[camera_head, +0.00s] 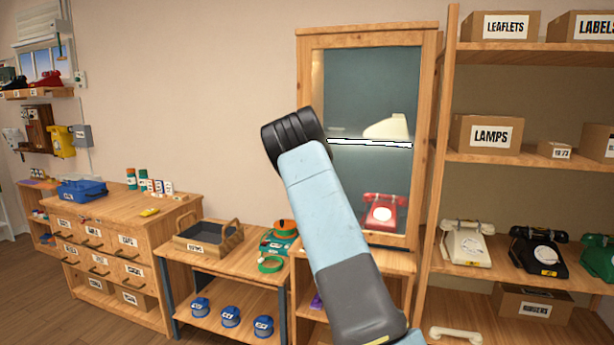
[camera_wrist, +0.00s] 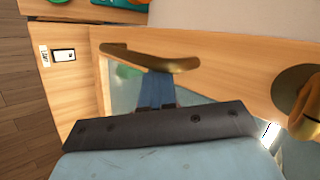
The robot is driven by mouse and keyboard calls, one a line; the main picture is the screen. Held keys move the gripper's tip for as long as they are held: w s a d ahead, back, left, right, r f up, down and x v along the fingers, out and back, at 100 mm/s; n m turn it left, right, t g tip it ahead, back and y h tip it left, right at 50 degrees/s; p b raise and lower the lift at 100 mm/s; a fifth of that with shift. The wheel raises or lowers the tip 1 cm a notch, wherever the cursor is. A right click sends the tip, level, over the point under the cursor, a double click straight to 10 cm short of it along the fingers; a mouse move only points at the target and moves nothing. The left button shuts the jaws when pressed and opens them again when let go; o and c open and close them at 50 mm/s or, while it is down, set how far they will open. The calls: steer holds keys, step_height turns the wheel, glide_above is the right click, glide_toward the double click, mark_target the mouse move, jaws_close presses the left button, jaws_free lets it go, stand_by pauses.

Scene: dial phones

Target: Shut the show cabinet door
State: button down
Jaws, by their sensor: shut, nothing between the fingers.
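The show cabinet (camera_head: 368,38) has a pale wooden frame and a glass front. A red dial phone (camera_head: 383,212) stands low inside it and a cream object (camera_head: 388,127) sits on the lit upper shelf. My arm covers the cabinet's lower left part, and my gripper is hidden in the head view. In the wrist view, my gripper (camera_wrist: 157,82) is shut and empty, its blue fingers right by a brass handle (camera_wrist: 150,58) on the wooden door frame (camera_wrist: 225,72). I cannot tell whether they touch it, nor how far the door stands open.
A second brass fitting (camera_wrist: 302,100) is at the wrist view's right edge. A low bench (camera_head: 225,268) with a tray (camera_head: 208,238) stands left of the cabinet. Shelves (camera_head: 470,252) with phones and boxes stand close on its right.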

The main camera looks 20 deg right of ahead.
steer(key=s+a+r, duration=0.6)
steer(key=s+a, duration=0.1)
steer(key=s, duration=0.1)
steer(key=shift+s+r, duration=0.35)
steer(key=shift+s, duration=0.05)
steer(key=s+a+r+n+g+y, duration=0.15)
steer(key=s+n, duration=0.25)
steer(key=s, duration=0.7)
steer(key=s+a+r+n+y, duration=0.1)
steer(key=s+a+r+n, duration=0.2)
steer(key=s, duration=0.7)
steer(key=s+a+r+n+g+y, duration=0.15)
steer(key=s+n, duration=0.25)
steer(key=s, duration=0.7)
steer(key=s+a+f+n, duration=0.2)
steer(key=s+n, duration=0.1)
steer(key=s, duration=0.6)
steer(key=s+a+f+n, duration=0.2)
steer(key=s+n, duration=0.2)
steer(key=s, duration=0.5)
steer(key=s+a+f+n+h, duration=0.1)
steer(key=s+a+f+n, duration=0.1)
steer(key=s, duration=0.7)
steer(key=shift+s+a+f+n, duration=0.3)
steer(key=shift+a+n, duration=0.1)
steer(key=shift+n, duration=0.5)
